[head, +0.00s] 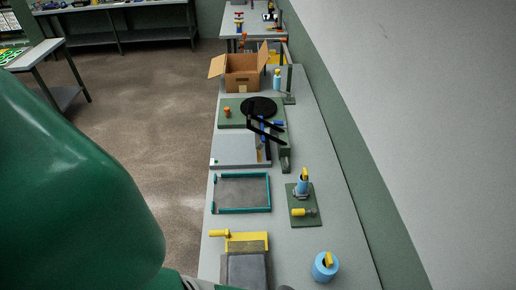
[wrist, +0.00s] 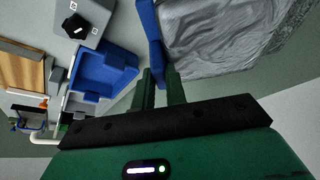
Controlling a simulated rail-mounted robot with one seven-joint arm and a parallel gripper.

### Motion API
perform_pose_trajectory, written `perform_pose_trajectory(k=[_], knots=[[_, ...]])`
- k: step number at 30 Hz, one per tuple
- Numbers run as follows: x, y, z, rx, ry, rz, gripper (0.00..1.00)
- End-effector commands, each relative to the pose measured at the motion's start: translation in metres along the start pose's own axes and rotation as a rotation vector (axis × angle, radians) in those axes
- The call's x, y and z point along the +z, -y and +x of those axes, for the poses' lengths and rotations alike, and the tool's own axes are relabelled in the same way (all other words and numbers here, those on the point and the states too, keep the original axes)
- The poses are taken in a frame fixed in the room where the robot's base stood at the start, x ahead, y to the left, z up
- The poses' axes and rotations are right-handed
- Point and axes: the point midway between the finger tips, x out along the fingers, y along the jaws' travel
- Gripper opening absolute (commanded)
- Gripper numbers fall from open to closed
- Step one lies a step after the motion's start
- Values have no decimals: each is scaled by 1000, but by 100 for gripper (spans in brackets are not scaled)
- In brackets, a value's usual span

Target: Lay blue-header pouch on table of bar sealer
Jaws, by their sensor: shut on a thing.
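My gripper (wrist: 158,78) is in the wrist view, its two green fingers closed on the blue header (wrist: 148,32) of a pouch. The clear, wrinkled pouch body (wrist: 220,35) extends to the right of the header, partly cut off by the top edge. The header stands along the picture's vertical, slightly tilted. My gripper and the pouch are not visible in the head view, where my green arm fills the left. A flat pale table (head: 234,150) beside a dark bar shows mid-bench there; I cannot tell for certain whether it is the bar sealer's.
In the wrist view a blue tray (wrist: 100,72) and a grey box with a black knob (wrist: 88,18) are at left. The head view's bench holds a teal frame (head: 240,211), a yellow-handled device (head: 246,242), a green fixture plate (head: 304,217) and an open carton (head: 242,75).

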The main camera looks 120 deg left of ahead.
Motion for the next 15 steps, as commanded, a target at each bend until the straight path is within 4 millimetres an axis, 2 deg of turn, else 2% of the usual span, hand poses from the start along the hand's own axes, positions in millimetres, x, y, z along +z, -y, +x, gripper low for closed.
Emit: perform_pose_trajectory(k=[4, 8, 15], knots=[[2, 3, -18, -5, 0, 0, 0], [16, 4, -34, -7, 0, -1, 0], [33, 0, -35, 0, -1, 0, 0]])
